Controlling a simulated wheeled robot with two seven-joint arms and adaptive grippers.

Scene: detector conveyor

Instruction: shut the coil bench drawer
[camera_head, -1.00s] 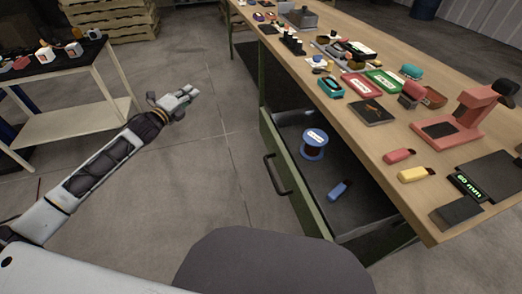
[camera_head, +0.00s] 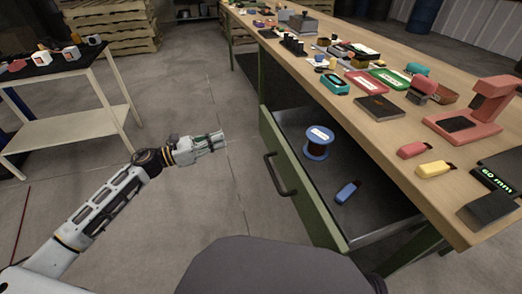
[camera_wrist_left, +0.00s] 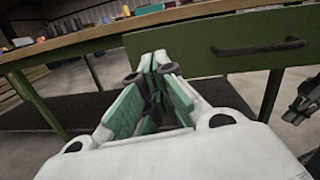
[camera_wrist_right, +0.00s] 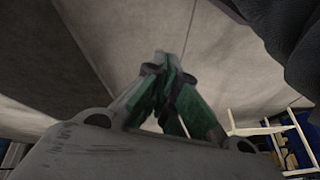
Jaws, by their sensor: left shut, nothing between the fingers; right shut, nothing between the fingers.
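The coil bench drawer (camera_head: 318,204) is pulled open from the wooden-topped bench (camera_head: 410,150). Its green front with a dark handle (camera_head: 278,176) faces left. A blue-flanged spool (camera_head: 318,142) and a blue marker-like item (camera_head: 347,192) lie inside. My left gripper (camera_head: 222,139) is shut and empty, in the air left of the drawer front and apart from the handle. In the left wrist view, the closed fingers (camera_wrist_left: 156,68) point towards the bench, with the handle (camera_wrist_left: 258,48) to their right. My right gripper (camera_wrist_right: 165,65) is shut and empty over the floor; it is not in the head view.
The bench top carries several tools, trays and a red stand (camera_head: 480,112). A cart (camera_head: 70,105) with items stands at the left, and pallets (camera_head: 110,22) are behind. The floor between cart and drawer is clear.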

